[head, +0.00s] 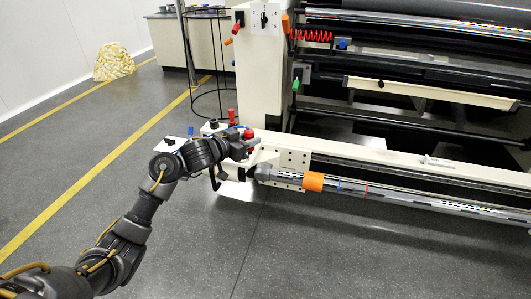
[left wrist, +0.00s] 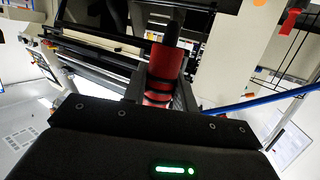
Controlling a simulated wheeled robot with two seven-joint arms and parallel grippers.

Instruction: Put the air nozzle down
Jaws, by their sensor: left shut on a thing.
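The air nozzle is a red body with a black end, and in the left wrist view it (left wrist: 165,62) rises from between my fingers. My left gripper (left wrist: 165,95) is shut on it. In the head view my left gripper (head: 248,146) is at the white bracket at the near left end of the machine, and a small red part of the nozzle (head: 249,133) shows above the fingers. The lower part of the nozzle is hidden by the gripper. I cannot tell whether it touches anything below. My right gripper is not in view.
A blue hose (left wrist: 262,101) runs off to the right in the left wrist view. Another red fitting (head: 232,116) stands just behind the gripper. A long roller with an orange collar (head: 313,181) extends to the right. A black wire stand (head: 208,60) is behind. The floor in front is clear.

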